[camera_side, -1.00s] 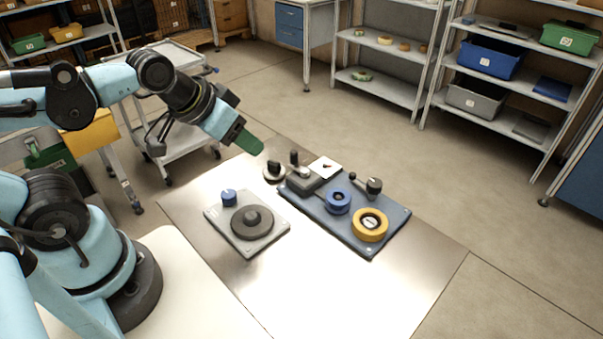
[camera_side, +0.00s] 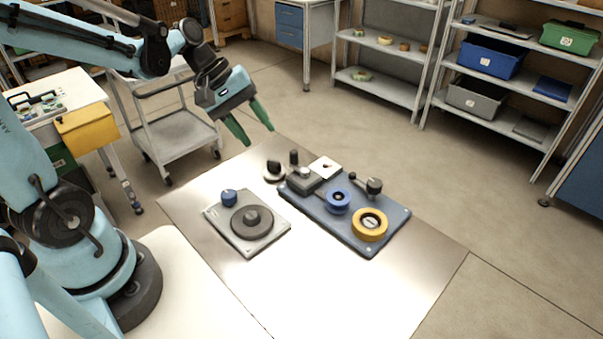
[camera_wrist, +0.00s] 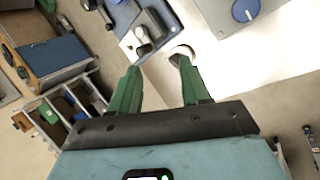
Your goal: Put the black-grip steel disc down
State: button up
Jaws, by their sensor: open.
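The black-grip steel disc (camera_side: 275,179) rests on the metal table at its far edge, just left of the blue board's grey block. Its black grip points up. My gripper (camera_side: 259,137) is open and empty, its two green fingers apart, above and to the left of the disc with a gap between them. In the wrist view the disc (camera_wrist: 184,48) shows beyond the right fingertip of my gripper (camera_wrist: 157,64), partly covered by it.
A blue board (camera_side: 378,241) carries a blue reel (camera_side: 337,201), a yellow reel (camera_side: 370,225), a black-knobbed lever and a grey block. A grey plate (camera_side: 248,249) with a blue knob (camera_side: 229,197) and dark round disc stands left. The table's front is bare. Shelves stand behind.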

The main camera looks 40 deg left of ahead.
jog(key=a+f+n+h, duration=0.2)
jog(key=a+n, duration=0.1)
jog(key=a, duration=0.1)
jog(key=a+f+n+t+h, duration=0.1)
jog(key=a+f+n+h, duration=0.1)
jog(key=a+n+h, duration=0.1)
jog(key=a+f+n+h, duration=0.2)
jog(key=a+n, duration=0.2)
jog(key=shift+w+a+h, duration=0.3)
jog(key=shift+a, duration=0.05)
jog(key=shift+s+a+f+n, duration=0.15)
jog(key=shift+n, duration=0.15)
send_near(273, 161)
jog(key=shift+w+d+f+t, duration=0.15)
jog(key=shift+w+d+f, duration=0.2)
jog(key=shift+d, duration=0.25)
jog(key=shift+w+d+f+t, duration=0.15)
jog(key=shift+w+d+f, duration=0.1)
jog(key=shift+d+f, duration=0.3)
jog(key=shift+s+x, duration=0.1)
jog(key=shift+x, duration=1.25)
jog(key=shift+s+x, duration=0.15)
jog(key=shift+x, duration=1.15)
jog(key=shift+d+r, duration=0.2)
jog(key=shift+c, duration=0.3)
grip_shut()
